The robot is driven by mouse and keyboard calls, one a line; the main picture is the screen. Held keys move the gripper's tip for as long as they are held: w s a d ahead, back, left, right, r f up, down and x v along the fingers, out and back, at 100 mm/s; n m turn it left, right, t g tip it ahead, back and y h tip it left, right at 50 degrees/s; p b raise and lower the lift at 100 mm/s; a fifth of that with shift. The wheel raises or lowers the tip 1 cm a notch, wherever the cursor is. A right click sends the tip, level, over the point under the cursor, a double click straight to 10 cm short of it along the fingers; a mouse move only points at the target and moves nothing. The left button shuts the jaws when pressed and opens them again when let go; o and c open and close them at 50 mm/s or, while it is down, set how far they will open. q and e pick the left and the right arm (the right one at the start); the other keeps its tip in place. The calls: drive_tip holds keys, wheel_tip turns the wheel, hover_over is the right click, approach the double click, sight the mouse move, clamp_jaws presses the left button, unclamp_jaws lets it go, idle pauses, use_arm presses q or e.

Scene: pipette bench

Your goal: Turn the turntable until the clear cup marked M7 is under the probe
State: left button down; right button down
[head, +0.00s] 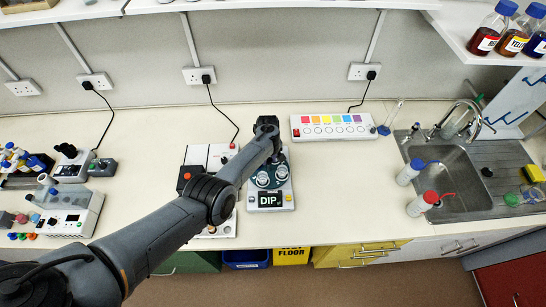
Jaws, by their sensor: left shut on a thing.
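The turntable (264,179) is a dark disc on a pale unit with a dark "DIP." sign (270,199) at its front. A few pale, round cups show on the disc; the mark M7 is too small to read, so I cannot tell which cup bears it. The probe cannot be made out apart from my arm. My left gripper (268,128) is at the far side of this unit, shut on what seems to be part of the turntable. Its fingertips are mostly hidden by the wrist. My right gripper is not in view.
A pale panel with red and black buttons (190,165) stands left of the unit, partly behind my arm. A colour-strip box (333,127) is at the back right. A sink (455,170) with bottles is at right. Instruments (70,212) stand at left. Bench between unit and sink is clear.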

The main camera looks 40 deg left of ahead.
use_arm(q)
drive_tip(key=shift+n, duration=2.1)
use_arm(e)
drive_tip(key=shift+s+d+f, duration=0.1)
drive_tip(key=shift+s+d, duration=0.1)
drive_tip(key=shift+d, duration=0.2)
use_arm(q)
drive_tip(key=shift+n, duration=0.6)
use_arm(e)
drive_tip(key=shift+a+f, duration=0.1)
use_arm(q)
drive_tip(key=c, duration=0.8)
unclamp_jaws()
